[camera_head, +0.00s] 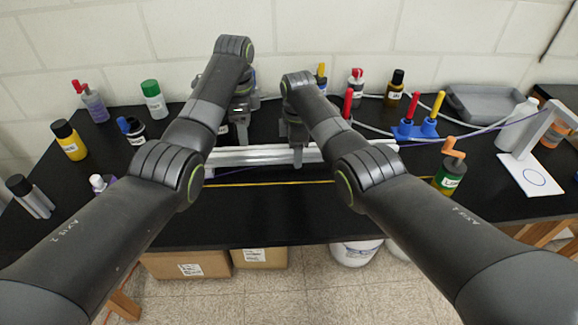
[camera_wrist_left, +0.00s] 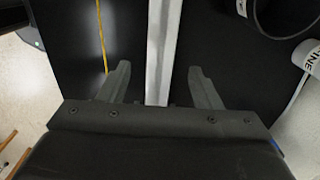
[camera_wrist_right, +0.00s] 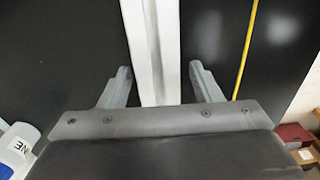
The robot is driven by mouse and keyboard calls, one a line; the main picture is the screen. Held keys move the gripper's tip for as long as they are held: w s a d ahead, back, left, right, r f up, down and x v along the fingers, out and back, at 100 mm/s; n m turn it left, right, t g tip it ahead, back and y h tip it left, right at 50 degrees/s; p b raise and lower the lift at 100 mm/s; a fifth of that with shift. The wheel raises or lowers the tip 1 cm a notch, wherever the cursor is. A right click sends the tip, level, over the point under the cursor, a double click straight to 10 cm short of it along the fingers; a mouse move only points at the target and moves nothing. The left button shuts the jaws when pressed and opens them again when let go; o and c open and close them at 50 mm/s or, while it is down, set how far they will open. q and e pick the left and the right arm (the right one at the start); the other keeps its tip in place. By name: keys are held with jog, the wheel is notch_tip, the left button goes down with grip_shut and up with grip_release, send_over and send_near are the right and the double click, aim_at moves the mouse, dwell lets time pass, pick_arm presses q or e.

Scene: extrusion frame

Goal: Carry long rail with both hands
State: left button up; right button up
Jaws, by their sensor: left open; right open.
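The long rail (camera_head: 262,155) is a pale silver bar lying left to right across the black table. My left gripper (camera_head: 242,138) is at the rail's left part. In the left wrist view its open fingers (camera_wrist_left: 160,72) stand on either side of the rail (camera_wrist_left: 163,40), with gaps. My right gripper (camera_head: 297,155) is over the rail nearer its middle. In the right wrist view its open fingers (camera_wrist_right: 160,70) also straddle the rail (camera_wrist_right: 152,35), not closed on it. My right forearm hides part of the rail in the head view.
A yellow line (camera_head: 270,184) runs along the black table (camera_head: 250,220) in front of the rail. Bottles, including a yellow one (camera_head: 70,140), stand at left. A blue holder (camera_head: 415,130), green bottle (camera_head: 449,177) and grey tray (camera_head: 485,105) are at right. The table's front middle is clear.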

notch_tip(320, 180, up, 12)
dwell(0.6)
dwell(0.4)
